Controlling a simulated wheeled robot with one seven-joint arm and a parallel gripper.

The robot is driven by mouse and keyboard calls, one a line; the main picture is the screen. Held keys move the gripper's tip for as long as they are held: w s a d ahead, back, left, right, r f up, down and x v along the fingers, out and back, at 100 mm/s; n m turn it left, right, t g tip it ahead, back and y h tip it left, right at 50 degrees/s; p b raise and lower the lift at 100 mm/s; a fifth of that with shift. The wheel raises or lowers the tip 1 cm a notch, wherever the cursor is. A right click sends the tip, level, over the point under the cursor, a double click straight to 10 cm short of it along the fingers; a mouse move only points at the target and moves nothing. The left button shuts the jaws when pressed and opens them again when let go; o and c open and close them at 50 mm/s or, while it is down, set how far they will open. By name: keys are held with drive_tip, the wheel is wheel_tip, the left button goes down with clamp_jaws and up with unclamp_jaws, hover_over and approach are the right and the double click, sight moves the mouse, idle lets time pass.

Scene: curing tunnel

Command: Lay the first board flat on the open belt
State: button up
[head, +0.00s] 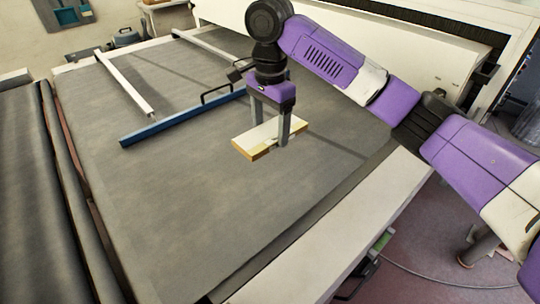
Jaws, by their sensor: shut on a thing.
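My gripper (270,120) points down over the grey belt (170,220) and is shut on a small board (260,138). The board has a pale top and a yellowish-brown edge, and it looks roughly level. One finger shows on the board's near right side; the other is mostly behind it. I cannot tell for sure whether the board touches the belt or hangs just above it. No other board shows in this view.
A blue bar (180,118) with black handles lies across the belt behind my gripper. White rails (124,84) lie farther back. A pale side ledge (330,245) borders the belt at the right, and the tunnel housing (420,50) stands behind. The near belt is clear.

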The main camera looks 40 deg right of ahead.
sight(270, 162)
drive_tip(key=shift+f, duration=4.25)
drive_tip(key=o, duration=1.4)
drive_tip(key=shift+f, duration=0.1)
drive_tip(key=shift+o, duration=0.2)
wheel_tip(270, 162, up, 12)
drive_tip(key=shift+r+p, duration=0.15)
drive_tip(key=shift+p, duration=0.35)
